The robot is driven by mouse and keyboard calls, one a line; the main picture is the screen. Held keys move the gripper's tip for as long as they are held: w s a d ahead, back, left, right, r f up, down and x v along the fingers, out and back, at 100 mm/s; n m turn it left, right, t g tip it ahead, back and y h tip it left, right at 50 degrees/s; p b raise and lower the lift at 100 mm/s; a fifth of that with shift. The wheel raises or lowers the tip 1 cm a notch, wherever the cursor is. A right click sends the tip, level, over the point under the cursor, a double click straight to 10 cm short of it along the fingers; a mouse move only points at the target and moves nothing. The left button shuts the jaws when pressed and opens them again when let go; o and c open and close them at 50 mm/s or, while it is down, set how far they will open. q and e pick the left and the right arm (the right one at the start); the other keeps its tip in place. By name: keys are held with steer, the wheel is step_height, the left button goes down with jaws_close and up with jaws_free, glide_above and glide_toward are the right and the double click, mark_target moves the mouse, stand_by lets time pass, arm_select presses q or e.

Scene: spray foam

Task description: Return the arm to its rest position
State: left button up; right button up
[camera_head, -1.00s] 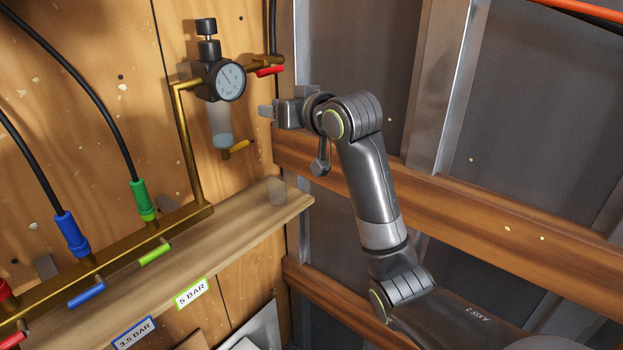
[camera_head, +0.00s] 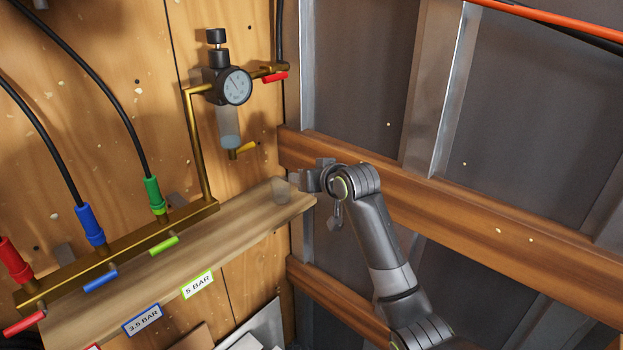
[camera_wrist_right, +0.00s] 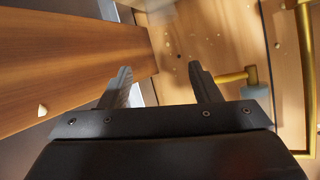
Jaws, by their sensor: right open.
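My right arm (camera_head: 375,235) comes up from the lower right in the head view. Its gripper (camera_head: 309,175) is beside the right end of the wooden shelf, in front of the wooden beam. In the right wrist view the two fingers (camera_wrist_right: 160,85) stand apart with nothing between them, so the gripper is open and empty. The pressure regulator with its round gauge (camera_head: 235,86) is on the plywood wall, up and left of the gripper and apart from it. My left gripper is not in view.
A brass manifold (camera_head: 130,250) with coloured valves and hoses runs along the left. Horizontal wooden beams (camera_head: 450,215) cross the metal studs at right.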

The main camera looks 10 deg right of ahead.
steer(key=shift+f, duration=0.2)
steer(key=s+d+f+m+g+h+b, duration=0.1)
steer(key=s+d+f, duration=0.2)
steer(key=f, duration=1)
steer(key=s+d+f+g+h+b, duration=0.1)
steer(key=s+d+f+g, duration=0.15)
steer(key=f, duration=0.95)
steer(key=s+d+f+m+g+h+b, duration=0.1)
steer(key=s+d+f+b, duration=0.2)
steer(key=f, duration=1)
steer(key=s+d+f+g, duration=0.1)
steer(key=s+d+f, duration=0.1)
steer(key=s+f, duration=0.7)
steer(key=s+d+f+g, duration=0.1)
steer(key=s+d+f, duration=0.1)
steer(key=s+f, duration=0.7)
steer(key=s+f+g+b, duration=0.1)
steer(key=s+f, duration=0.5)
steer(key=s, duration=0.6)
steer(key=s+d+f+g+h+b, duration=0.1)
steer(key=s+f, duration=0.5)
steer(key=s, duration=0.7)
steer(key=s+f+g+b, duration=0.1)
steer(key=s+f+g, duration=0.2)
steer(key=s, duration=0.9)
step_height(320, 180, down, 3)
steer(key=shift+s+d+f+n+b, duration=0.2)
steer(key=shift+s+d+n+b, duration=0.05)
steer(key=shift+d+n+b, duration=0.15)
